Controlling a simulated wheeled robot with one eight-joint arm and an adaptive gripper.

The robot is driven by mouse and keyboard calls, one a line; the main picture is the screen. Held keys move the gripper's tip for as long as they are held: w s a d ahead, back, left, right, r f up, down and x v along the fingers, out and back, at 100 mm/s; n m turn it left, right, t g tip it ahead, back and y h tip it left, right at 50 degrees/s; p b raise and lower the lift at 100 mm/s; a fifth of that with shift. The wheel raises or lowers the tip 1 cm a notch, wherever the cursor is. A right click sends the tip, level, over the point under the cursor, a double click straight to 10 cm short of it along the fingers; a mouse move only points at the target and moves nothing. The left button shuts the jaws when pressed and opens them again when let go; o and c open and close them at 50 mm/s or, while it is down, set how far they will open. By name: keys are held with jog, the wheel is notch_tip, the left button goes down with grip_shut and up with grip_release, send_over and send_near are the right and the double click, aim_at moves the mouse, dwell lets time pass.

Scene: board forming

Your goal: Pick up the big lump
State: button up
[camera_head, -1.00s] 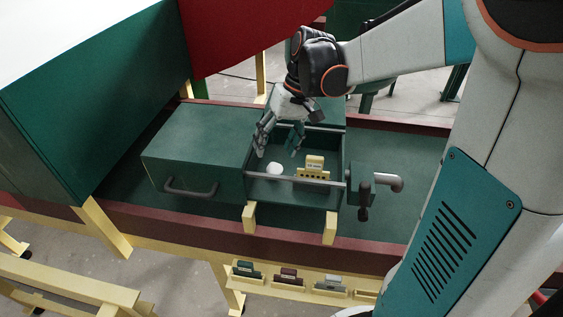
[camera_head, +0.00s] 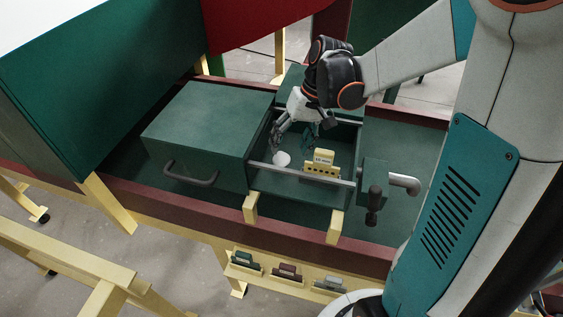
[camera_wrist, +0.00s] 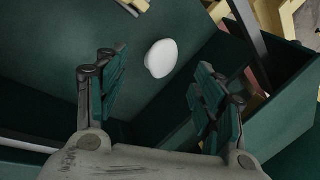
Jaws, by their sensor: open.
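The lump (camera_head: 282,158) is white and rounded. It lies on the floor of an open green compartment, near its left wall. In the wrist view the lump (camera_wrist: 161,58) shows whole, ahead of the fingers and roughly between them, nearer the left one. My gripper (camera_head: 294,136) reaches down into the compartment from behind, above and close to the lump. In the wrist view my gripper (camera_wrist: 158,88) has its two green-padded fingers spread wide with nothing between them. I cannot tell the exact height of the fingertips over the lump.
A yellow slotted block (camera_head: 321,165) stands right of the lump. A closed green box (camera_head: 210,125) with a dark handle (camera_head: 190,175) adjoins the compartment on the left. A grey rail (camera_head: 315,177) crosses its front. A crank mechanism (camera_head: 375,185) stands on the right.

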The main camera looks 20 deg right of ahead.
aim_at(285, 156)
jog(key=shift+b+x, duration=0.55)
jog(key=shift+x, duration=2.2)
jog(key=shift+s, duration=0.1)
jog(key=c, duration=1.2)
